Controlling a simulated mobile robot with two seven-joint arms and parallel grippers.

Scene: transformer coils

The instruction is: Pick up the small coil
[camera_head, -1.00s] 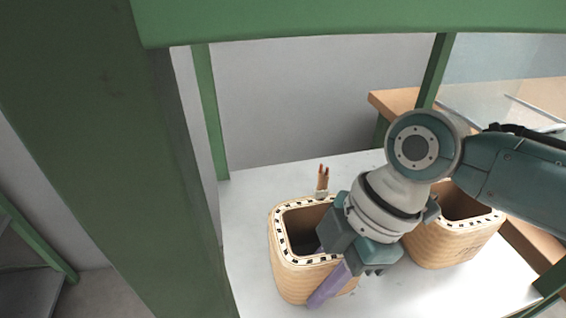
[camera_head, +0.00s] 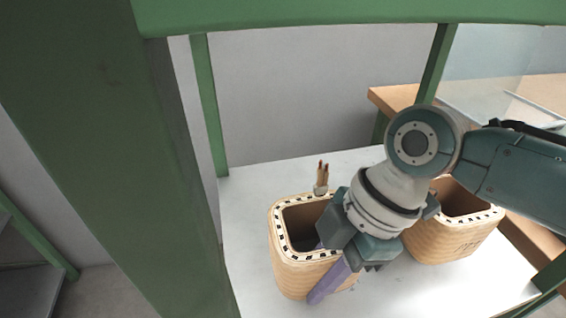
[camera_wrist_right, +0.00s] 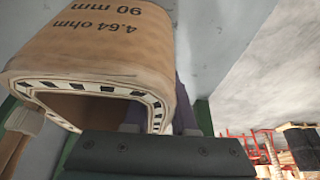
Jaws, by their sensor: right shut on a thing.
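Two tan, hollow coils stand on a white shelf. The left coil (camera_head: 296,272) has a black-and-white dashed rim and a lead with reddish tips standing at its back edge. My right gripper (camera_head: 326,268) is shut on the near right wall of this coil, one purple finger outside and the other reaching into the opening. In the right wrist view the held coil (camera_wrist_right: 95,45) shows the print "4.64 ohm" and "90 mm". The other coil (camera_head: 455,238) stands to the right, partly hidden behind my right arm. My left gripper is not in view.
The white shelf (camera_head: 250,190) has bare room left of and behind the coils. A green post (camera_head: 90,150) stands at the left and a green beam (camera_head: 350,18) crosses above. A wooden surface (camera_head: 395,99) lies behind at right.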

